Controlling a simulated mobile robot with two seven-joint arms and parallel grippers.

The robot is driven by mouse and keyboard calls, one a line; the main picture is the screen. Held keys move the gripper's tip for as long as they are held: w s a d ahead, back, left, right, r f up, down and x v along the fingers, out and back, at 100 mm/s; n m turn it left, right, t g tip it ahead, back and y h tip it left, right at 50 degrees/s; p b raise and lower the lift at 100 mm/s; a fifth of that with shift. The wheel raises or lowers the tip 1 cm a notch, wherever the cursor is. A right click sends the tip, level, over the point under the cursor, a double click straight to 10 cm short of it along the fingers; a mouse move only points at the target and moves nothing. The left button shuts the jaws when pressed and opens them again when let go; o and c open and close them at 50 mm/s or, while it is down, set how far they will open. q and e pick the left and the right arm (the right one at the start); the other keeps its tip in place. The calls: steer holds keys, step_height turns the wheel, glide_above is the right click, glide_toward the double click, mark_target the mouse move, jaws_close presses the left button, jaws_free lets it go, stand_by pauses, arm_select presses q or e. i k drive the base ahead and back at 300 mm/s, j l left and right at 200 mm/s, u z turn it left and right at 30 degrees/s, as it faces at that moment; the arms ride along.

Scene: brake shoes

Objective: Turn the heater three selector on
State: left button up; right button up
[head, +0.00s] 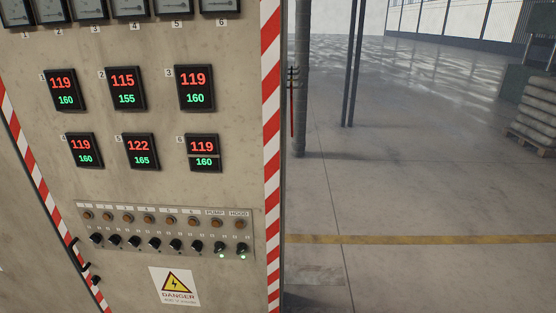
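The heater three selector (135,242) is a small black knob, third from the left in the bottom row on the cabinet's switch strip (254,215). An amber-brown lamp (127,219) sits above it under the label 3 and looks unlit. The knob's exact pointer angle is too small to read. Neither of my grippers is in view.
Several temperature displays (194,88) and gauges sit above the strip; a danger sign (175,287) is below. Red-and-white tape (271,120) edges the cabinet. Small black fittings (85,267) are at its lower left. Open floor (400,190), posts (302,90) and stacked sacks (540,110) are to the right.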

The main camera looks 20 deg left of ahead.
mark_target(134, 241)
steer(key=u, duration=1.35)
